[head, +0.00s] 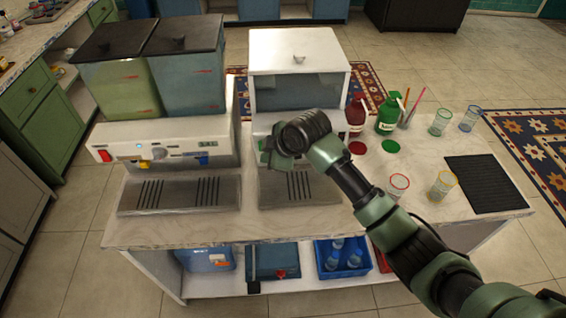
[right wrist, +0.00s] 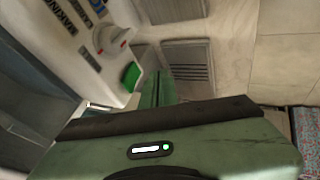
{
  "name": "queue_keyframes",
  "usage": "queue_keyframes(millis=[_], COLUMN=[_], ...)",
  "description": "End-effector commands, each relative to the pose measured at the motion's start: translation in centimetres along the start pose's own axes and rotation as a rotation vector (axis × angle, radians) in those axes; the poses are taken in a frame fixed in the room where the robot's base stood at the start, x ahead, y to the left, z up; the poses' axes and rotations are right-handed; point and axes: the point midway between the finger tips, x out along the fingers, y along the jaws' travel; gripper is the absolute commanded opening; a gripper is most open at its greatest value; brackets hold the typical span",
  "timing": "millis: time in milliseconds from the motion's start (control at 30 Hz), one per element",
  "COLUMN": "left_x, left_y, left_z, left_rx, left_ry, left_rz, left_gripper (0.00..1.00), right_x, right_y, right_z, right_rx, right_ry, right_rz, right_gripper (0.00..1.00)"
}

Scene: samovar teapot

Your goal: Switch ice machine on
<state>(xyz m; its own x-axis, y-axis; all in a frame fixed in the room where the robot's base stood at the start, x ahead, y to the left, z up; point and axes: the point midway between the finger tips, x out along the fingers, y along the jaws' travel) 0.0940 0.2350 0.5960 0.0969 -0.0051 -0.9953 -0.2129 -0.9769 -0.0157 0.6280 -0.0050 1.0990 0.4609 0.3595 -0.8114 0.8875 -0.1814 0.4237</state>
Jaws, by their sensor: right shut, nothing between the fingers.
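The ice machine, a white box with a dark clear front (head: 298,92), stands on the counter in the head view. My right gripper (head: 272,158) is in front of its lower front panel and hides most of the controls. In the right wrist view, the white panel shows dark lettering, a round dial with red marks (right wrist: 112,42) and a green switch or button (right wrist: 130,75). The shut, empty fingers of my right gripper (right wrist: 157,88) are just right of the green part; I cannot tell whether they touch it. My left gripper is not in view.
A two-tank drink machine (head: 165,140) with a red switch and yellow tap stands to the left. Right of my arm are red and green bottles (head: 388,112), several glasses (head: 441,187) and a black mat (head: 485,184). Blue containers sit on the shelf below.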

Motion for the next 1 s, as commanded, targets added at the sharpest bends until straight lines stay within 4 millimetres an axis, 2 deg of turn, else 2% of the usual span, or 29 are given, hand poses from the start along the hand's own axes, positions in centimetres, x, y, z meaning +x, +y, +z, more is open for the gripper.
queue_keyframes(millis=[67, 300, 367, 633, 800, 1000], left_x=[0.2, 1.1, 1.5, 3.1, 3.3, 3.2], left_y=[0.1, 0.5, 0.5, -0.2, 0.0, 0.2], left_z=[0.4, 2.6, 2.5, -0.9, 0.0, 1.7], left_rx=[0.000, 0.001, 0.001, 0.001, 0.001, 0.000], left_ry=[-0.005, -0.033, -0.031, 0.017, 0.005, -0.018], left_rz=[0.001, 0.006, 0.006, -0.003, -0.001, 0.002], left_gripper=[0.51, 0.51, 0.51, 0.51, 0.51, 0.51], right_x=[-0.1, -2.8, -3.6, -8.0, -9.5, -9.8], right_y=[-0.1, -0.7, -0.9, -1.8, -2.0, -2.1], right_z=[0.0, 0.2, 0.2, 0.4, 0.5, 0.4], right_rx=[-0.001, -0.001, -0.001, -0.002, 0.000, 0.000], right_ry=[0.000, 0.001, 0.001, 0.000, 0.000, -0.001], right_rz=[0.003, 0.004, 0.004, 0.003, 0.002, 0.000], right_gripper=[0.00, 0.00, 0.00, 0.00, 0.00, 0.00])
